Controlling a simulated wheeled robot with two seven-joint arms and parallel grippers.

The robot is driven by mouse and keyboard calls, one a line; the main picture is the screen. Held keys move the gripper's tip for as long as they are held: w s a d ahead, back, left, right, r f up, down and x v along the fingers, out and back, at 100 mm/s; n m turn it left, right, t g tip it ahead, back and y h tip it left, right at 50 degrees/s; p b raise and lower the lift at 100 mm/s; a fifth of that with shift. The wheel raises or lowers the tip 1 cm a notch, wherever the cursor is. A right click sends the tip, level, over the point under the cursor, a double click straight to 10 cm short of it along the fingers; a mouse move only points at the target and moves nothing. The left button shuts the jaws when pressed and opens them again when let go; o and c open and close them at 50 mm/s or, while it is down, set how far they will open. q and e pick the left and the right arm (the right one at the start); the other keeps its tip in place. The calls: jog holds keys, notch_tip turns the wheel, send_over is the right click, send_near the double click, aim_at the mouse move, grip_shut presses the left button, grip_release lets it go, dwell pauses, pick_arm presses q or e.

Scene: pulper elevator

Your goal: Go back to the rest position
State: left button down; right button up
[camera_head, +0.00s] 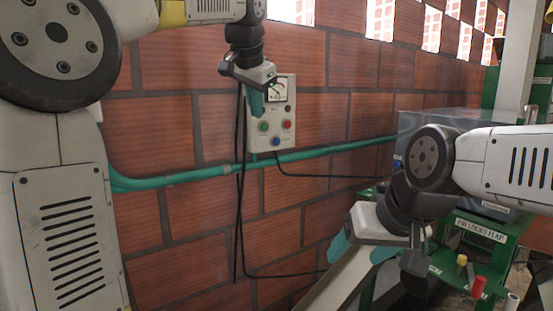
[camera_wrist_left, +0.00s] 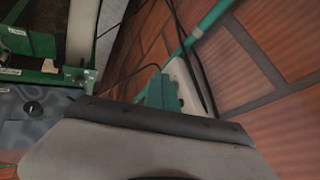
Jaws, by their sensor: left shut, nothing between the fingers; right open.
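My left gripper (camera_head: 256,103) hangs shut and empty, its teal fingers pointing down in front of the left side of a grey control box on the brick wall. I cannot tell whether it touches the box. Its teal fingertips also show in the left wrist view (camera_wrist_left: 160,92). The control box (camera_head: 282,150) has a dial gauge (camera_head: 276,88), green, red and blue buttons. My right gripper (camera_head: 362,248) is open and empty, low at the right, with its teal fingers apart, in front of a pale sloping beam.
A green teal pipe (camera_head: 320,153) and black cables run along the brick wall (camera_head: 200,230). At the right stands a green frame with a label sign (camera_head: 480,230), a red cylinder (camera_head: 478,287) and a clear grey bin (camera_head: 420,102). A pale post (camera_head: 518,60) rises behind.

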pick_arm(q)
jog(key=s+a+f+n, duration=0.3)
jog(key=s+a+f, duration=0.1)
jog(key=s+f, duration=0.7)
jog(key=s+a+f+n+g+h, duration=0.1)
jog(key=s+a+f+n, duration=0.3)
jog(key=s+f, duration=0.8)
jog(key=s+a, duration=0.1)
jog(key=s, duration=0.1)
jog(key=shift+s+h, duration=0.3)
jog(key=shift+s, duration=0.1)
